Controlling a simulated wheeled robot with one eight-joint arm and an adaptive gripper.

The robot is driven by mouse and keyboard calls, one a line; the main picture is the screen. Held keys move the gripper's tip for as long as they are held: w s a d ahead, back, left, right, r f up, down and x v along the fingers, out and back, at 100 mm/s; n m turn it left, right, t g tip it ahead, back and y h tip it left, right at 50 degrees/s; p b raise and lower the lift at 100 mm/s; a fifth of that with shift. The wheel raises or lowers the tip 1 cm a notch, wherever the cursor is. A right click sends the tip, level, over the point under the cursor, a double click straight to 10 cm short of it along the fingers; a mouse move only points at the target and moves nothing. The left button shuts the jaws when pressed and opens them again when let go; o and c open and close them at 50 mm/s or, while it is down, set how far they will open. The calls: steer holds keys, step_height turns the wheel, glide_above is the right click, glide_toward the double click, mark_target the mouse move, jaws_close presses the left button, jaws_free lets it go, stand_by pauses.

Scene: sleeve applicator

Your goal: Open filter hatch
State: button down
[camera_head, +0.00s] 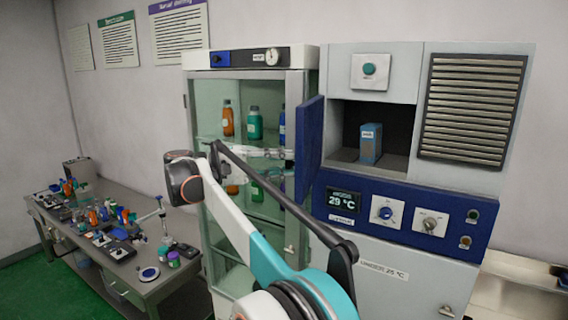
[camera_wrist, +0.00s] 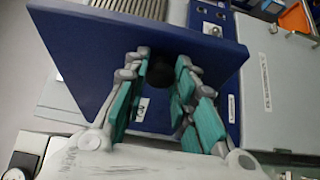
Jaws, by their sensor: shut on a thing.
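The filter hatch (camera_head: 309,150) is a dark blue panel. In the head view it stands swung out at the left side of an open compartment in the grey machine. It fills the upper middle of the wrist view (camera_wrist: 95,50). A dark round knob (camera_wrist: 186,76) sticks out from its face. My gripper (camera_wrist: 165,98) has its teal-padded fingers on either side of this knob and is shut on it. In the head view my gripper (camera_head: 268,153) is at the left face of the hatch, and the knob is hidden there.
A blue box (camera_head: 371,143) stands inside the open compartment. Below is a blue control panel (camera_head: 400,215) with a display and dials. A glass cabinet (camera_head: 190,120) with bottles stands close behind my arm. A cluttered bench (camera_head: 150,290) is at left.

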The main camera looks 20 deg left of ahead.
steer(key=c, duration=1.3)
jaws_free()
steer(key=shift+w+a+f, duration=0.1)
